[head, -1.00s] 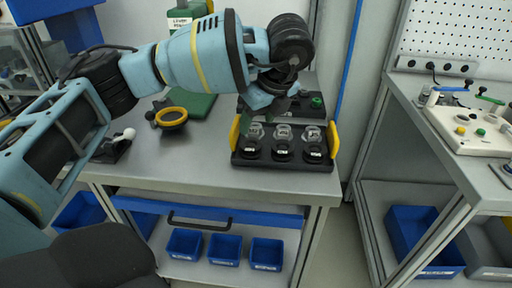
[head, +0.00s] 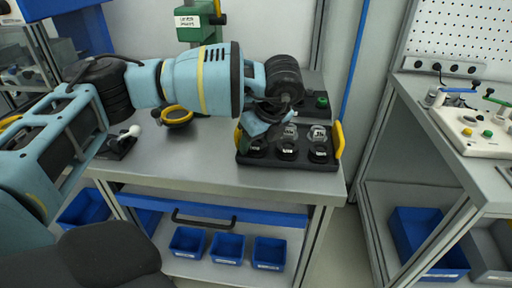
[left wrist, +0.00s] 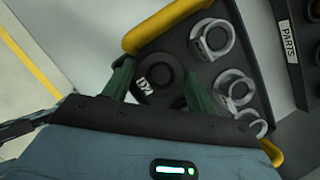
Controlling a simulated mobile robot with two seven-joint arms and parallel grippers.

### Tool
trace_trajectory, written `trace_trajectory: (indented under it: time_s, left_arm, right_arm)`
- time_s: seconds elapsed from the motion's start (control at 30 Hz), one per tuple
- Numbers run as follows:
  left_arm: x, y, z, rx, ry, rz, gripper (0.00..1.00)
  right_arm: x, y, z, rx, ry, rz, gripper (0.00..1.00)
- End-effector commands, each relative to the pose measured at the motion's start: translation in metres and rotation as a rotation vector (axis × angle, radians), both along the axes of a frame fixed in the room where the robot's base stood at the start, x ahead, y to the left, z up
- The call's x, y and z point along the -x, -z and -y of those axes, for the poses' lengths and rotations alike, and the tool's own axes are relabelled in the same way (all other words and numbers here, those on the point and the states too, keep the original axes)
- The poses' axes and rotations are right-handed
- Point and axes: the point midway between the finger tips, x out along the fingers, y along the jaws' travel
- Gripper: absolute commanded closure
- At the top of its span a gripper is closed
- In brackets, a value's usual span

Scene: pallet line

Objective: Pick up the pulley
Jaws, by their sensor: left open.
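A black tray (head: 290,165) with yellow end handles stands on the grey bench. It holds a front row of black, labelled round parts (head: 287,151) and a row of clear-grey ring-like parts (head: 317,132) behind. I cannot tell for sure which of these is the pulley. My left gripper (left wrist: 160,82) is open above the tray's left end. In the left wrist view its green fingers stand either side of a labelled black round part (left wrist: 157,76), without visibly gripping it. In the head view the wrist hides the fingertips. My right gripper is not in view.
A green press (head: 200,22) stands at the back of the bench. A yellow-rimmed round item (head: 177,115) lies left of the tray. Blue bins (head: 228,247) sit on the shelf below. A second bench (head: 425,125) stands at the right. The bench front is clear.

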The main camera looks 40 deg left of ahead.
Motion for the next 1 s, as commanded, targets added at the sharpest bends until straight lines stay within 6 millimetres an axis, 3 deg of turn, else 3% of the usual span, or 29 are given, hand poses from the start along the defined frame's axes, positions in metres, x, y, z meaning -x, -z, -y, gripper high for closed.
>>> trace_trajectory:
  time_s: [0.23,0.53,0.8,1.0]
  left_arm:
    - [0.0,0.002,-0.001,-0.001,0.0,0.0,0.43]
    - [0.0,0.001,-0.001,-0.001,-0.001,0.002,0.8]
    - [-0.001,-0.003,-0.001,0.001,0.0,0.002,0.8]
    - [-0.001,-0.031,0.0,0.0,-0.001,0.006,0.8]
  right_arm:
    - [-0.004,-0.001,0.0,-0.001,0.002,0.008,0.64]
    - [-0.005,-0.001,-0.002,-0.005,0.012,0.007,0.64]
    - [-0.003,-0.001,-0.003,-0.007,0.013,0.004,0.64]
    - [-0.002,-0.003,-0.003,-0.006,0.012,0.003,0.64]
